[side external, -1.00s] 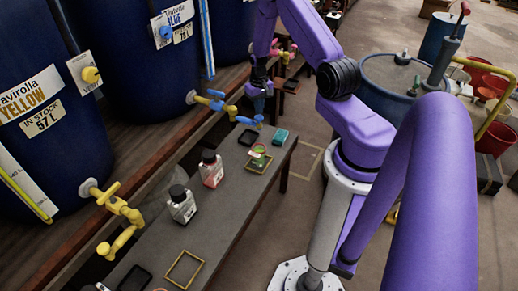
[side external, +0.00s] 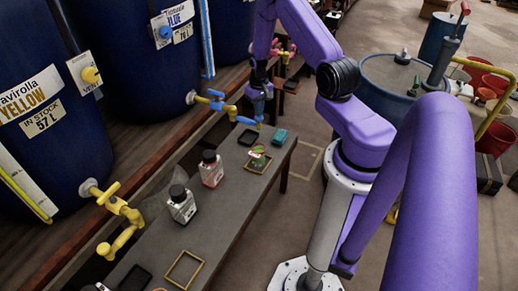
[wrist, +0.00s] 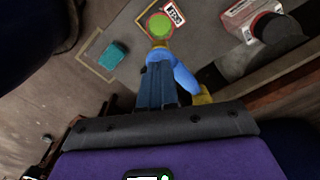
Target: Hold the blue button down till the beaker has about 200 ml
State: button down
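A blue button (side external: 165,32) sits on the label of the blue vat (side external: 150,85). That vat's blue and yellow tap (side external: 216,98) reaches out over the bench. My gripper (side external: 258,98) points down beside the tap's outer end. In the wrist view its fingers (wrist: 158,68) look shut together, close to the blue tap (wrist: 183,76); contact is unclear. A small green round thing, perhaps the beaker (side external: 258,156), stands by a yellow frame on the bench; it also shows in the wrist view (wrist: 160,26). I cannot read its level.
A red-labelled bottle (side external: 211,170) and a white-labelled bottle (side external: 181,205) stand on the bench (side external: 225,205). A teal block (side external: 280,136) and a black tray (side external: 248,137) lie near the far end.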

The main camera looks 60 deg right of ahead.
jog(key=shift+f, duration=0.85)
jog(key=shift+r, duration=0.1)
dwell(1.3)
notch_tip(320, 180, up, 8)
dwell(0.4)
dwell(0.6)
